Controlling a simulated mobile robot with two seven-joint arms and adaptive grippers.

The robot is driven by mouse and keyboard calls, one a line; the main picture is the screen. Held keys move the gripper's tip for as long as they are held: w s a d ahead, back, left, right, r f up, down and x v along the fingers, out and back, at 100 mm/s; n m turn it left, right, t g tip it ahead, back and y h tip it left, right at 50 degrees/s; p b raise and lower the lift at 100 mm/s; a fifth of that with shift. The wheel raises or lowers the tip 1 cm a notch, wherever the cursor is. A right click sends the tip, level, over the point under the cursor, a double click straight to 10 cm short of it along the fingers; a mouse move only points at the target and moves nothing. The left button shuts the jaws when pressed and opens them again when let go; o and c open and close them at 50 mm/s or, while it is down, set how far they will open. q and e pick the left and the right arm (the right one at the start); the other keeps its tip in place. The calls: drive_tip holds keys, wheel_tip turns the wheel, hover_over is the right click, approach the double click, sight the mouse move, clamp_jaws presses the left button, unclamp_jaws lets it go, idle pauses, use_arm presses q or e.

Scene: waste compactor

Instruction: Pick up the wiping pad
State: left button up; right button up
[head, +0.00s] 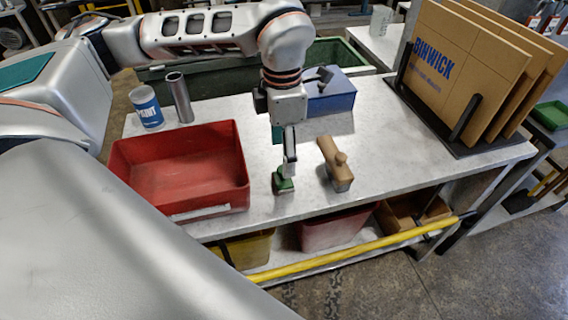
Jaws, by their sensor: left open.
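A small dark green block that looks like the wiping pad (283,184) lies on the pale worktop (230,213), near its front edge. My left gripper (287,165) points down right above it. The gripper is open, and its fingertips partly cover the top of the block. I cannot tell from this view whether they touch it. My right gripper is not in view.
A red tray (183,139) stands to the left, with a blue-labelled can (146,107) and a metal cylinder (179,97) behind. A blue box (332,95) stands behind. Cardboard panels (462,62) stand in a rack at right.

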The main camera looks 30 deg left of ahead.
use_arm(q)
drive_tip(key=shift+f, duration=0.25)
wheel_tip(320, 180, down, 2)
drive_tip(key=shift+s+f, duration=0.1)
drive_tip(key=shift+f, duration=0.1)
wheel_tip(320, 180, down, 5)
drive_tip(key=shift+d+r, duration=0.1)
drive_tip(key=shift+c, duration=0.7)
drive_tip(key=c, duration=1.2)
drive_tip(key=shift+o, duration=0.2)
drive_tip(key=shift+r, duration=0.55)
wheel_tip(320, 180, up, 19)
drive_tip(key=p, duration=0.1)
